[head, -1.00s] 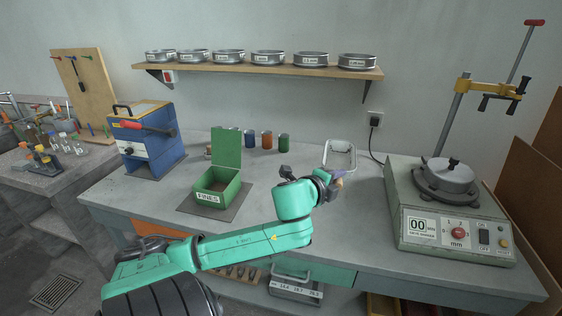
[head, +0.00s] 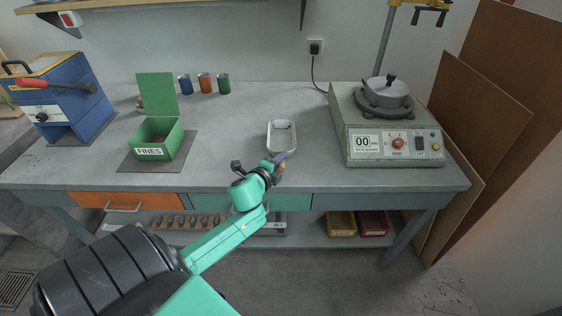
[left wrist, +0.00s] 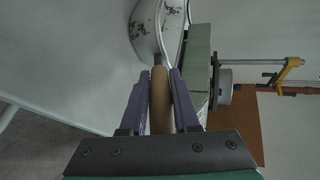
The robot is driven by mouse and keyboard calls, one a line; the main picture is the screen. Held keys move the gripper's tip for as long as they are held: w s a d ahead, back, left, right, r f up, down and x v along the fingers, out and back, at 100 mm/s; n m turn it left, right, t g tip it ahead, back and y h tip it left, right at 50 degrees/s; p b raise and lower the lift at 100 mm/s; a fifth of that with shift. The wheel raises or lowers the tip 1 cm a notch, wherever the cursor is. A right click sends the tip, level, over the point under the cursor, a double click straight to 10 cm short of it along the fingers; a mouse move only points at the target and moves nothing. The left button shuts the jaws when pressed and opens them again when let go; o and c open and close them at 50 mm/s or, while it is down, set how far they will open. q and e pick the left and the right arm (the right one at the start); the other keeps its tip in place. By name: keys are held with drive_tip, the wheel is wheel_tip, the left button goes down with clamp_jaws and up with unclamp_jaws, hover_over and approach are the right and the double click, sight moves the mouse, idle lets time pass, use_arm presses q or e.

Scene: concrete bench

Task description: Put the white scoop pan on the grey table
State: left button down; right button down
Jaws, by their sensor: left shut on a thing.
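The white scoop pan (head: 282,126) is an open rectangular pan with a wooden handle, over the front middle of the grey table (head: 330,176). My left gripper (head: 279,160) is shut on its handle at the near end. In the left wrist view the wooden handle (left wrist: 160,100) lies between the purple fingers, and the speckled pan (left wrist: 146,35) extends ahead. The pan looks about level; I cannot tell whether its underside touches the tabletop. My right gripper is not in view.
A green box labelled FINES (head: 155,140) stands open on a dark mat to the left. A sieve shaker (head: 390,135) stands at the right. Several coloured tins (head: 205,83) line the back. The tabletop between box and shaker is otherwise clear.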

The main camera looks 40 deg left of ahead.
use_arm(q)
drive_tip(key=c, duration=0.7)
unclamp_jaws()
drive_tip(key=shift+o, duration=0.2)
drive_tip(key=v, duration=1.2)
